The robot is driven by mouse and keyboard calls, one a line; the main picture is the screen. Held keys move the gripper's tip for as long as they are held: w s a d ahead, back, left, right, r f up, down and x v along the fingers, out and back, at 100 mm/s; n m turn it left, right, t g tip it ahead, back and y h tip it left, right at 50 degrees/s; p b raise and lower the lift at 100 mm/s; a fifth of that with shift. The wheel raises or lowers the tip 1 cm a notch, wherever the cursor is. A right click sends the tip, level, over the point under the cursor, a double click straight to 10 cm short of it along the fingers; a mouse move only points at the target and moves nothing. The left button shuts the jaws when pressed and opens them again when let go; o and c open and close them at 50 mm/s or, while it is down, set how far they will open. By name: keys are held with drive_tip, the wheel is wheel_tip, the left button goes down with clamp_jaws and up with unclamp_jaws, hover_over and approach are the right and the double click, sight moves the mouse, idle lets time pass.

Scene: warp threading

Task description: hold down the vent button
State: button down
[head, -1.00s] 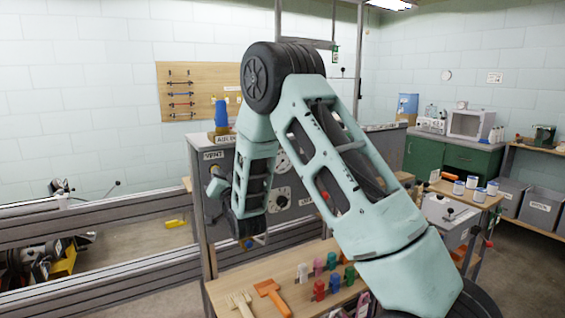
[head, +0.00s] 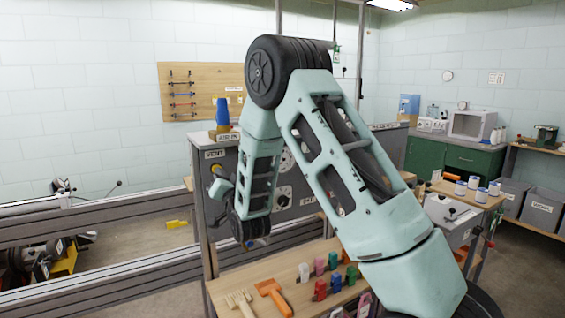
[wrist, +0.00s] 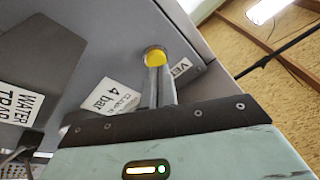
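The vent button is a round yellow button (wrist: 155,57) in a metal ring on the grey panel, at the upper middle of the wrist view. In the head view the yellow button (head: 215,169) shows just below the VENT label (head: 214,154). My gripper's two fingers (wrist: 160,70) are together with nothing seen between them. Their tips overlap the lower edge of the button in the wrist view; I cannot tell whether they touch it. In the head view my gripper (head: 217,184) is at the panel's left side, just below the button, its tips small and partly unclear.
A WATER TRAP label (wrist: 22,104) and a "4 bar" label (wrist: 110,98) are on the panel. A blue-topped bottle (head: 222,114) stands on the cabinet top. A wooden bench (head: 255,285) with coloured pegs and tools lies below my arm. A metal rail (head: 120,225) runs left.

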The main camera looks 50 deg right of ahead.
drive_tip(key=s, duration=0.1)
drive_tip(key=s+a+b, duration=0.1)
drive_tip(key=s, duration=0.1)
drive_tip(key=s+b, duration=0.1)
drive_tip(key=s, duration=0.1)
drive_tip(key=shift+s+a, duration=0.1)
drive_tip(key=shift+a, duration=0.15)
idle(0.6)
drive_tip(key=s+a+f+n+g+y, duration=0.1)
drive_tip(key=a+f+n+g+y, duration=0.15)
drive_tip(key=a, duration=0.45)
drive_tip(key=s+a+f+n+g+y, duration=0.1)
drive_tip(key=a+f+n+g+y, duration=0.2)
drive_tip(key=a, duration=0.5)
drive_tip(key=s+a+f+n+g+y, duration=0.3)
drive_tip(key=s+a+n+g+y, duration=0.15)
drive_tip(key=s+a, duration=0.5)
drive_tip(key=s+a+f+n+g+h, duration=0.1)
drive_tip(key=s+n+g, duration=0.2)
drive_tip(key=s, duration=0.9)
drive_tip(key=s+a+f+n+g+h, duration=0.1)
drive_tip(key=s+a+n+g+h, duration=0.1)
drive_tip(key=s+n+g, duration=0.2)
drive_tip(key=s+g, duration=0.3)
drive_tip(key=s, duration=0.5)
drive_tip(key=shift+s+h, duration=0.25)
drive_tip(key=shift+h, duration=0.05)
